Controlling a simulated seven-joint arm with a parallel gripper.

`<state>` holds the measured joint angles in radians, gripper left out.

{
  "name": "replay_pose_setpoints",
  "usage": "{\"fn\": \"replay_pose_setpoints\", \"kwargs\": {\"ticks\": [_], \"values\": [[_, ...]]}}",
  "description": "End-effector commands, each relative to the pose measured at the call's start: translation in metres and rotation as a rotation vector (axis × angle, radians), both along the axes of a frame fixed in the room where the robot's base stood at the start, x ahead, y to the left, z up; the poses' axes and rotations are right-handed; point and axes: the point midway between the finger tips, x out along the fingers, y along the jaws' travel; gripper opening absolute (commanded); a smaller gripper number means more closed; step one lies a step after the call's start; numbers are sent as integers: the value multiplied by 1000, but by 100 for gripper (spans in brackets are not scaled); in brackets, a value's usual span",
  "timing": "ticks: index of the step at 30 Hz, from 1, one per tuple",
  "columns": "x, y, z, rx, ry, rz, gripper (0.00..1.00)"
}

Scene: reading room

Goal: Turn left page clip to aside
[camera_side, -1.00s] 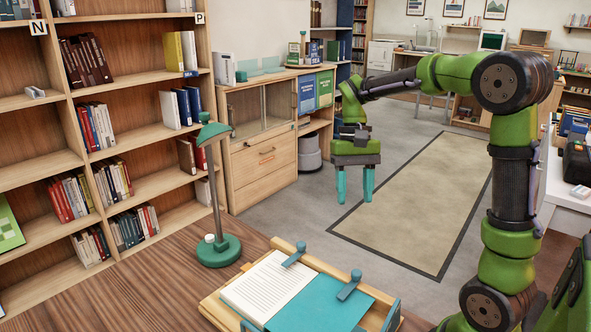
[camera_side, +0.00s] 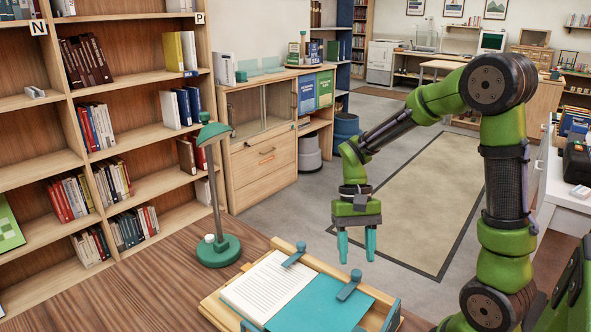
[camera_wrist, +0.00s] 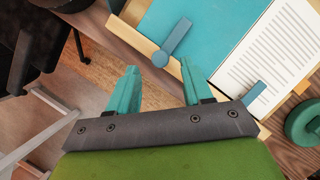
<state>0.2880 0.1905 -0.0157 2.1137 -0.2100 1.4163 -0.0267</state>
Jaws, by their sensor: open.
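An open book lies on a wooden stand (camera_side: 225,305), with a white lined page (camera_side: 262,282) on the left and a teal page (camera_side: 315,308) on the right. Two blue page clips sit at its far edge: the left clip (camera_side: 293,254) reaches over the white page and the right clip (camera_side: 348,286) over the teal page. The wrist view shows the clip by the white page (camera_wrist: 254,93) and the clip on the teal page (camera_wrist: 176,38). My gripper (camera_side: 356,256) is open and empty, beyond the stand and above it, nearer the right clip. Its fingers (camera_wrist: 159,72) touch nothing.
A green lamp (camera_side: 218,250) stands on the wooden desk left of the stand. A bookshelf (camera_side: 130,180) fills the left side, and a cabinet (camera_side: 262,165) stands behind. The air between my gripper and the stand looks clear.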

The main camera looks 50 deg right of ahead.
Motion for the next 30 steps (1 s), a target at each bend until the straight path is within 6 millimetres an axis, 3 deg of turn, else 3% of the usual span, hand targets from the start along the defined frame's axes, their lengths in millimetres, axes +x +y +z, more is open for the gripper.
{"fn": "replay_pose_setpoints", "kwargs": {"ticks": [6,17,27,30], "values": [[-7,7,-24,0,1,1,50],[-8,9,-28,0,-1,1,50],[-8,8,-28,0,-1,1,0],[-8,8,-28,0,-1,1,0]]}}
